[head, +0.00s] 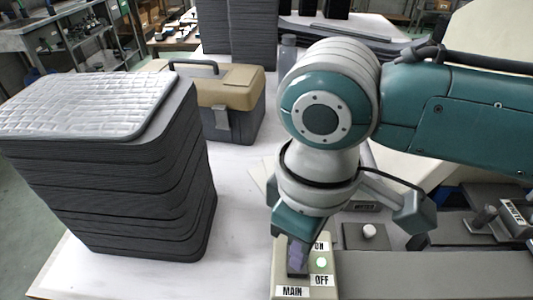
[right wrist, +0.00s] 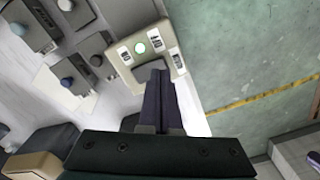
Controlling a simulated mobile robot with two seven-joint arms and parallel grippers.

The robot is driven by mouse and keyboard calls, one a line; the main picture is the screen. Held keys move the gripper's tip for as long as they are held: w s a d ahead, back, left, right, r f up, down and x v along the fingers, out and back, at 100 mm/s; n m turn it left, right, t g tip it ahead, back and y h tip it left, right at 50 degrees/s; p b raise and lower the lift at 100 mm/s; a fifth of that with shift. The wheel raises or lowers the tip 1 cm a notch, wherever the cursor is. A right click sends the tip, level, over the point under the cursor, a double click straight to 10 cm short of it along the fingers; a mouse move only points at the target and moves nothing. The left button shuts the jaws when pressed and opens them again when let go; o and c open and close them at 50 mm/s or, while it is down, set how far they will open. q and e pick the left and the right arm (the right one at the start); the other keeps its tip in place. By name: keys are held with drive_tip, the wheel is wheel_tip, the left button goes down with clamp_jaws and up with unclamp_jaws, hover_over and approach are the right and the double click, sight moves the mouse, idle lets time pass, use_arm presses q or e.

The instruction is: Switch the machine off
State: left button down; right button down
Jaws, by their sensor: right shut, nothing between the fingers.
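The main switch box (head: 329,292) is beige, at the bottom centre of the head view, with labels MAIN, ON and OFF. A green lamp (head: 321,262) glows between ON and OFF. My right gripper (head: 296,262) is shut and empty, pointing down over the box. In the right wrist view its dark fingertips (right wrist: 156,72) are at a grey rocker (right wrist: 148,74) and partly hide it. I cannot tell whether they touch. My left gripper is not in view.
A tall stack of dark trays (head: 115,190) with a quilted silver pad (head: 85,104) stands at the left. A tan and grey toolbox (head: 225,100) is behind. Other control panels with knobs (head: 369,231) are right of the box. White table between stack and box is clear.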

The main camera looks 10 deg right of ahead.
drive_tip(key=shift+f, duration=0.35)
idle(0.3)
drive_tip(key=shift+f+b, duration=0.5)
drive_tip(key=shift+b, duration=0.05)
idle(0.3)
wheel_tip(320, 180, up, 7)
drive_tip(key=p, duration=0.8)
idle(0.4)
